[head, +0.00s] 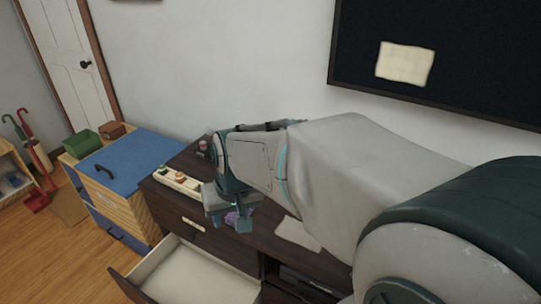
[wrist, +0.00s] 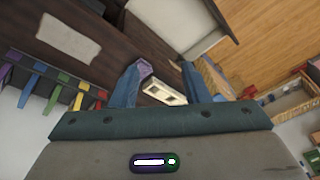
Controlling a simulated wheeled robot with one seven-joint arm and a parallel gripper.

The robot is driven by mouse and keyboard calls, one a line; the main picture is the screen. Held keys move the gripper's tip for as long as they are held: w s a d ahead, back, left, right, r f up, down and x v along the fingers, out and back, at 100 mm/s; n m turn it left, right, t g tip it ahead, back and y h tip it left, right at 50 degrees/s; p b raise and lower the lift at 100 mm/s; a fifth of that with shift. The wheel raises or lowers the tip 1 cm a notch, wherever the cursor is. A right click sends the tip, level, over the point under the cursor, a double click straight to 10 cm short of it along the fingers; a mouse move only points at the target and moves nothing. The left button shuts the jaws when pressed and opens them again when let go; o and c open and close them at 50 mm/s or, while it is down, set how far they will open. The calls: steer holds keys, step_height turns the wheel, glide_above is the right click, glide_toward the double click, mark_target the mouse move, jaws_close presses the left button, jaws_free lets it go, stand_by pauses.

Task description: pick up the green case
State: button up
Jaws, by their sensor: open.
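I cannot make out the green box for sure in the wrist view.
The dark dresser (head: 163,205) has an open drawer (head: 190,277) jutting out in front. A cream tray (head: 181,184) and a pale sheet (head: 297,234) lie on top. The wooden floor at left is partly clear.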

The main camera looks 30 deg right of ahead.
steer(key=w+d+f+m+h+p, duration=0.1)
steer(key=w+d+m+p, duration=0.15)
steer(key=w+d, duration=0.4)
steer(key=w+d+f+m+h+p, duration=0.1)
steer(key=w+d+m, duration=0.2)
steer(key=d, duration=0.6)
steer(key=w+d+f+m+p, duration=0.2)
steer(key=w+d, duration=0.2)
steer(key=d, duration=0.4)
steer(key=d+f+m+g+h+p, duration=0.1)
steer(key=d+f+m+h+p, duration=0.2)
steer(key=d, duration=0.9)
steer(key=shift+n+y, duration=0.25)
steer(key=shift+y, duration=0.05)
steer(key=x, duration=0.8)
steer(key=shift+w+a+f, duration=0.15)
steer(key=shift+a+f, duration=0.1)
steer(key=shift+s+p+x, duration=0.1)
steer(key=shift+p+x, duration=0.35)
steer(key=shift+x, duration=0.85)
steer(key=shift+s+p+x, duration=0.15)
steer(key=shift+p+x, duration=0.25)
steer(key=shift+x, duration=0.95)
jaws_close()
